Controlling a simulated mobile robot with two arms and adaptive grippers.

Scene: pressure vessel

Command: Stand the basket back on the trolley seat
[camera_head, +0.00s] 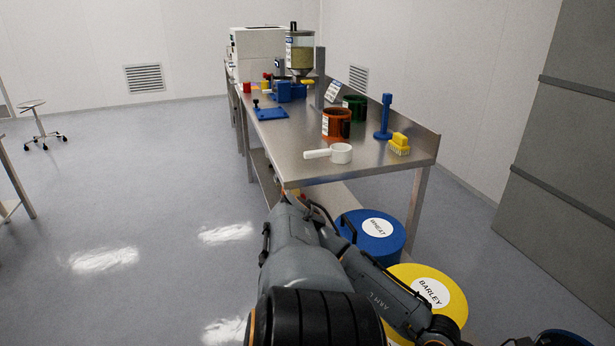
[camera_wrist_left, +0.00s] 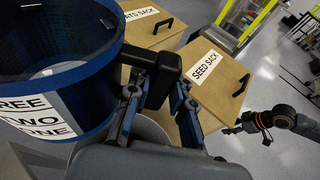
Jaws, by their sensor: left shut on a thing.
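The blue basket (camera_wrist_left: 75,75) fills the left of the left wrist view. It is round and open-topped, with a white label of black words on its side and a black handle block (camera_wrist_left: 163,78) at its right. My left gripper (camera_wrist_left: 158,100) is shut on this handle, one finger on each side. A pale grey curved surface (camera_wrist_left: 150,132) shows below the basket; I cannot tell if it is the trolley seat or if they touch. My right arm shows at the right of this view, its gripper (camera_wrist_left: 238,128) small and apart from the basket.
Tan boxes labelled SEED SACK (camera_wrist_left: 212,80) and OATS SACK (camera_wrist_left: 155,30) stand beyond the basket. In the head view, a steel bench (camera_head: 300,150) holds several items. Blue WHEAT (camera_head: 372,240) and yellow BARLEY (camera_head: 445,290) drums stand by my left arm.

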